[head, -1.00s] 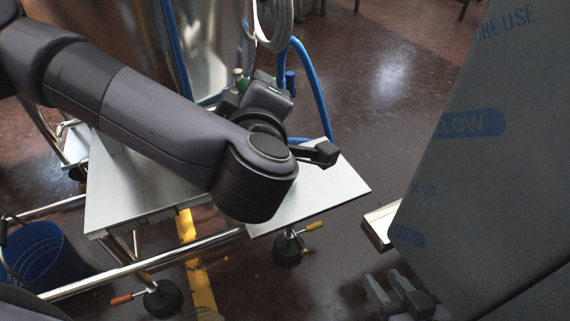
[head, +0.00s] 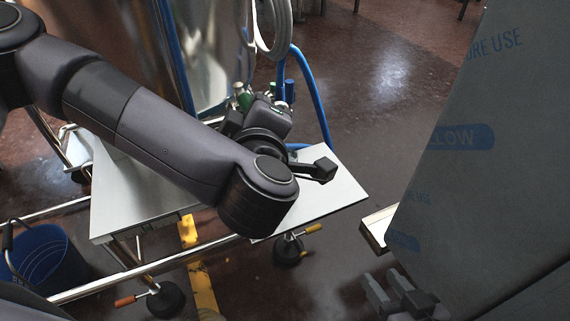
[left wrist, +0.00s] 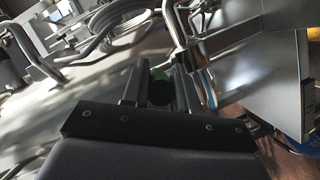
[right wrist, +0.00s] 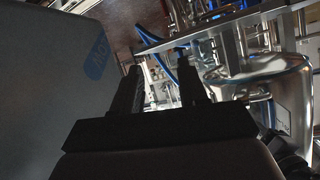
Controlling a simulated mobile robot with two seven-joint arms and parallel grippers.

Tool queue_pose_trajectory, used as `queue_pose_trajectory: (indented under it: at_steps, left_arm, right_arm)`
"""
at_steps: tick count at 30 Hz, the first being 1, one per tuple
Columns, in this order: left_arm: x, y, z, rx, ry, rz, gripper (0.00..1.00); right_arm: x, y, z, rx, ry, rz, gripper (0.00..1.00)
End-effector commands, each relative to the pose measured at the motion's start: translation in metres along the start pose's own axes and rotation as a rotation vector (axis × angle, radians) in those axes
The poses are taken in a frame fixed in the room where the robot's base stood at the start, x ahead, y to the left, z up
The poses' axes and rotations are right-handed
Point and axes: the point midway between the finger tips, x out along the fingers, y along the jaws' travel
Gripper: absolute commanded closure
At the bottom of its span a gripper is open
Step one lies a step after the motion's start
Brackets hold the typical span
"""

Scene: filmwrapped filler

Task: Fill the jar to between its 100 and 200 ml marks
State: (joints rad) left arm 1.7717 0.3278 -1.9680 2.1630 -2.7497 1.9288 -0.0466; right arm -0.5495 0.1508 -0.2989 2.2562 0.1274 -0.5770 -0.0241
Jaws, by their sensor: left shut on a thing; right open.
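My left gripper (left wrist: 160,72) is shut on a dark green round thing (left wrist: 160,92), which shows between its fingers in the left wrist view. In the head view my left arm reaches over the steel table, and its wrist hides the fingertips. A green fitting (head: 244,99) shows just beyond the wrist, in front of the shiny tank (head: 215,55). I cannot make out a jar or its marks in any view. My right gripper (head: 384,283) is open and empty at the lower right, beside the wrapped panel. Its spread fingers also show in the right wrist view (right wrist: 158,68).
The steel table (head: 135,190) stands on tubular legs. A grey hose coil (head: 281,30) and a blue hose (head: 318,95) hang behind the left wrist. A blue bucket (head: 42,258) is at the lower left. The film-wrapped panel (head: 480,185) blocks the right side. Floor between is open.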

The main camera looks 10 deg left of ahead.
Motion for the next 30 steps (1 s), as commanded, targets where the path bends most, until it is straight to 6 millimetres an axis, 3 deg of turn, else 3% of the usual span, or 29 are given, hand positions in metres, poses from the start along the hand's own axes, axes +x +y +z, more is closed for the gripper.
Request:
queue_pose_trajectory:
  at_steps: [22, 30]
  left_arm:
    - [0.004, 0.005, 0.002, -0.033, 0.082, -0.029, 1.00]
    - [0.009, 0.011, 0.013, -0.070, 0.212, -0.103, 1.00]
  right_arm:
    - [0.012, -0.008, 0.009, 0.055, 0.018, -0.050, 0.57]
    - [0.029, -0.027, 0.006, 0.155, 0.069, -0.160, 0.57]
